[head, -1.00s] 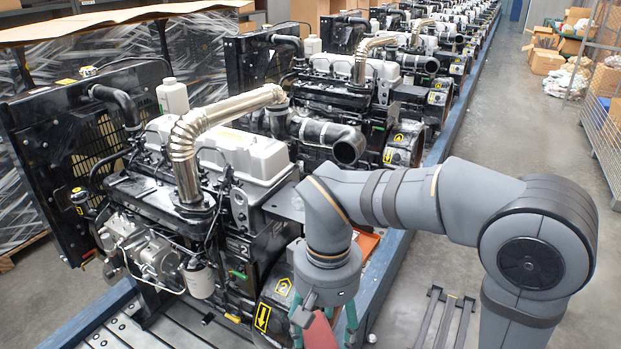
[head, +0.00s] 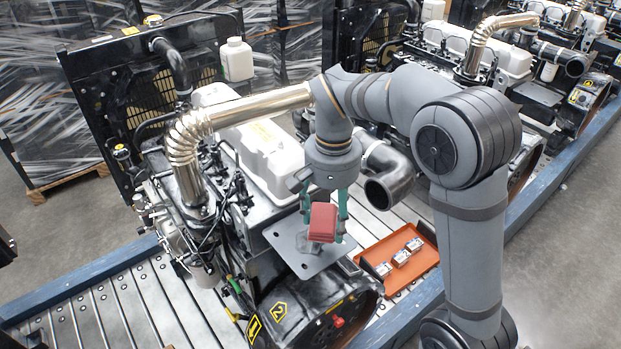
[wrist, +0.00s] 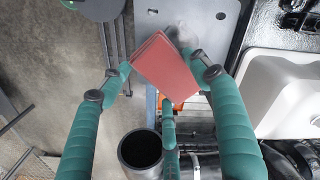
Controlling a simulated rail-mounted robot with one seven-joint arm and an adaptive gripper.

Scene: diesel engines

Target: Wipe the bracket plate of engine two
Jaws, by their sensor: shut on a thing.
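The bracket plate (head: 306,267) is a flat grey sheet with holes on engine two (head: 268,304), whose black housing carries a yellow "2" label. A dark grey smudge (head: 306,244) lies on the plate. The plate also shows at the top of the wrist view (wrist: 221,17), with the smudge partly hidden. My gripper (head: 325,218), with green fingers, is shut on a red block (head: 322,226), a sponge or folded cloth. The block appears over the plate beside the smudge; I cannot tell whether it touches. It also shows between the fingers in the wrist view (wrist: 165,65).
A bent silver pipe (head: 245,108) and a white engine cover (head: 270,155) stand left of my gripper. A black pipe mouth (head: 380,194) opens close on the right. An orange tray (head: 424,270) with small boxes sits right of the plate. The neighbouring engine stands behind my arm.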

